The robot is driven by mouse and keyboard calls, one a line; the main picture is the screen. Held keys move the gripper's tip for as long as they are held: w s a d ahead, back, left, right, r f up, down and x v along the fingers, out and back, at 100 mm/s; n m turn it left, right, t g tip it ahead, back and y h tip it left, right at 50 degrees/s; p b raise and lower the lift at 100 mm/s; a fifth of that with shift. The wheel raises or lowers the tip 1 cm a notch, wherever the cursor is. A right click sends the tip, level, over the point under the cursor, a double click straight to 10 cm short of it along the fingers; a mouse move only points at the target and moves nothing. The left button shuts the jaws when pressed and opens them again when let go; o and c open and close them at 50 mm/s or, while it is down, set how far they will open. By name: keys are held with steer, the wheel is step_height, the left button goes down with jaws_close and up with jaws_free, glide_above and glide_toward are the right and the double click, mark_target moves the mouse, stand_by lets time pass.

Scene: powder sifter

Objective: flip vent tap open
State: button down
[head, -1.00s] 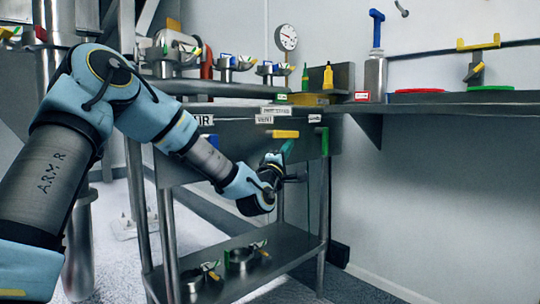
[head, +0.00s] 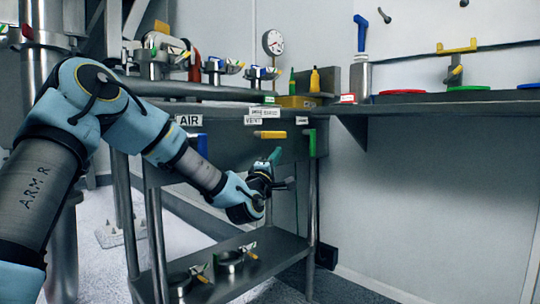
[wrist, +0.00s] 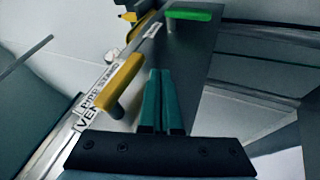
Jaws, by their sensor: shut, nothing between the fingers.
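The vent tap's yellow handle (head: 270,134) lies level across the front of the steel bench panel, just below the VENT label (head: 254,121). My gripper (head: 275,156) is below the handle, its teal fingers shut together with nothing between them. In the wrist view the fingers (wrist: 161,85) point toward the panel, and the yellow handle (wrist: 124,82) is just left of them. A narrow gap shows between fingers and handle there; I cannot tell how far apart they are in depth.
A green handle (head: 312,143) hangs upright to the right; it also shows in the wrist view (wrist: 190,14). A blue handle (head: 203,145) is under the AIR label (head: 189,120), partly behind my arm. A lower shelf (head: 270,250) holds clamps and rings.

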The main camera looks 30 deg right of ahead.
steer(key=f+p+v, duration=0.1)
steer(key=p+v, duration=0.1)
steer(key=v, duration=0.8)
steer(key=shift+f, duration=0.55)
steer(key=shift+d, duration=0.1)
